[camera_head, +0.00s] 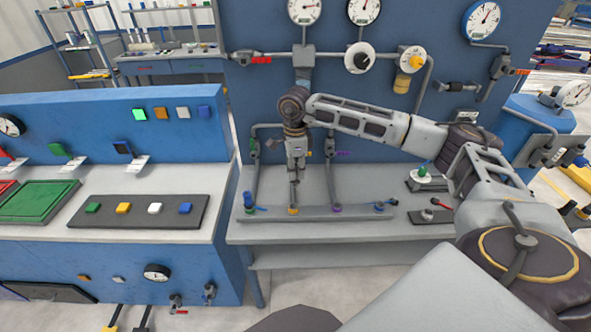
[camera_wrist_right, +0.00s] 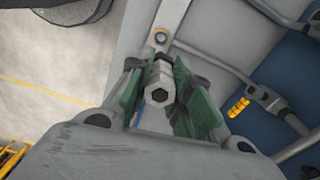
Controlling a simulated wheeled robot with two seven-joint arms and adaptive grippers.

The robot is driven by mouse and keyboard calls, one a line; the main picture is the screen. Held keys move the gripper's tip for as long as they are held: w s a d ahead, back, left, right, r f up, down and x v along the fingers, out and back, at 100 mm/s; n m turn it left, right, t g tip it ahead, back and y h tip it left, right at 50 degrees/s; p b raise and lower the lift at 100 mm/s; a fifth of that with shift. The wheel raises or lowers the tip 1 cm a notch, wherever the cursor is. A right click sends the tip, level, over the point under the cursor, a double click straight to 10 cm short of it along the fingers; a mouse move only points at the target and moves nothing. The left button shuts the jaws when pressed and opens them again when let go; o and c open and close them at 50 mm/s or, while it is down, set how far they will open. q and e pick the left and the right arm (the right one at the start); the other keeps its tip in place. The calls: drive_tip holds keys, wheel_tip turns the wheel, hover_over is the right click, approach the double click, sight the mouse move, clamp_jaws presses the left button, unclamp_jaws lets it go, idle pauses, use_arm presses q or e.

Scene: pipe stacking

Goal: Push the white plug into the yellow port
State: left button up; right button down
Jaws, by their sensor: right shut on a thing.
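My right gripper (camera_head: 295,172) points down above the bench at the left part of the pipe rig. In the right wrist view its green-padded fingers (camera_wrist_right: 163,98) are shut on the pale, white-grey plug (camera_wrist_right: 160,78), which has a hexagonal end with a dark hole. The yellow port (camera_head: 293,210) is a small yellow ring on the low grey pipe, almost straight below the gripper. I cannot tell whether plug and port touch. My left gripper is not in view.
A purple-ringed port (camera_head: 336,209) and blue valve handles (camera_head: 249,203) sit along the same low pipe. Vertical pipes (camera_head: 332,180) rise beside the gripper to the blue panel (camera_head: 262,90). A button console (camera_head: 140,211) stands to the left.

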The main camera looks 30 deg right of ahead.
drive_tip(key=shift+w+a, duration=0.2)
drive_tip(key=shift+a, duration=0.15)
drive_tip(key=shift+n, duration=0.3)
drive_tip(key=shift+d, duration=0.1)
drive_tip(key=shift+n, duration=0.5)
